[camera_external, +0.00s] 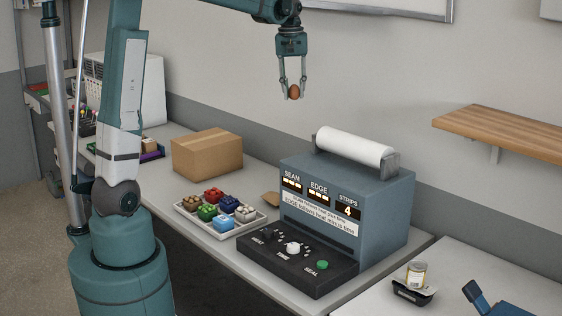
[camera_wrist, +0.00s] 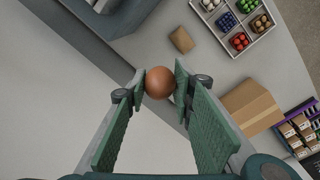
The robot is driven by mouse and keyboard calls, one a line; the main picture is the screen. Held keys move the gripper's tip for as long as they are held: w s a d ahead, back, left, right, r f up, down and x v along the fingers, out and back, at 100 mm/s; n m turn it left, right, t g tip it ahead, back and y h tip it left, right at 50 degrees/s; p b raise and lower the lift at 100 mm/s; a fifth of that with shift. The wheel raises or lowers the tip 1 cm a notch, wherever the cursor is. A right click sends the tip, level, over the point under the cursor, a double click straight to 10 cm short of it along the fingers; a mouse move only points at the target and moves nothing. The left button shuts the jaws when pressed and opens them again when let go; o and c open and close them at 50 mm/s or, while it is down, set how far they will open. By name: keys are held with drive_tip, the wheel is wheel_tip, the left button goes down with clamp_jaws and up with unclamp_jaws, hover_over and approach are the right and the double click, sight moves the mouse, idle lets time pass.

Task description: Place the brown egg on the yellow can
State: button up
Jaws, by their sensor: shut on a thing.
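The brown egg (camera_external: 294,92) is held between the fingers of my gripper (camera_external: 293,91), high above the bench and behind the blue-grey machine. In the wrist view the egg (camera_wrist: 160,82) sits between the two green fingertips of my gripper (camera_wrist: 159,84), which are shut on it. A small can (camera_external: 416,274) with a yellow and white side stands upright on a black tray (camera_external: 413,293) at the lower right of the external view. The egg is well apart from the can, up and to its left. The can is not visible in the wrist view.
The blue-grey machine (camera_external: 345,205) with a white roll (camera_external: 354,146) stands on the bench between egg and can. A wooden shelf (camera_external: 505,130) juts from the wall at right. A cardboard box (camera_external: 207,153) and a sectioned tray (camera_external: 261,215) stand left. A blue object (camera_external: 482,298) lies right of the can.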

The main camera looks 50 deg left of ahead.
drive_tip(key=d+m, duration=0.2)
drive_tip(key=d, duration=1)
drive_tip(key=d+m, duration=0.2)
drive_tip(key=d, duration=1)
drive_tip(key=d+m, duration=0.2)
drive_tip(key=d, duration=1.1)
drive_tip(key=shift+s, duration=0.4)
drive_tip(key=s+d+m, duration=0.2)
drive_tip(key=s+d, duration=0.4)
drive_tip(key=d, duration=0.5)
drive_tip(key=s+d+m, duration=0.2)
drive_tip(key=s+d, duration=0.3)
drive_tip(key=d, duration=0.5)
drive_tip(key=s+d+m, duration=0.2)
drive_tip(key=s+d, duration=0.4)
drive_tip(key=d, duration=0.5)
wheel_tip(320, 180, down, 18)
drive_tip(key=shift+f+g+p, duration=0.15)
drive_tip(key=shift+g+p, duration=0.15)
drive_tip(key=shift+p, duration=0.05)
drive_tip(key=shift+f, duration=2.9)
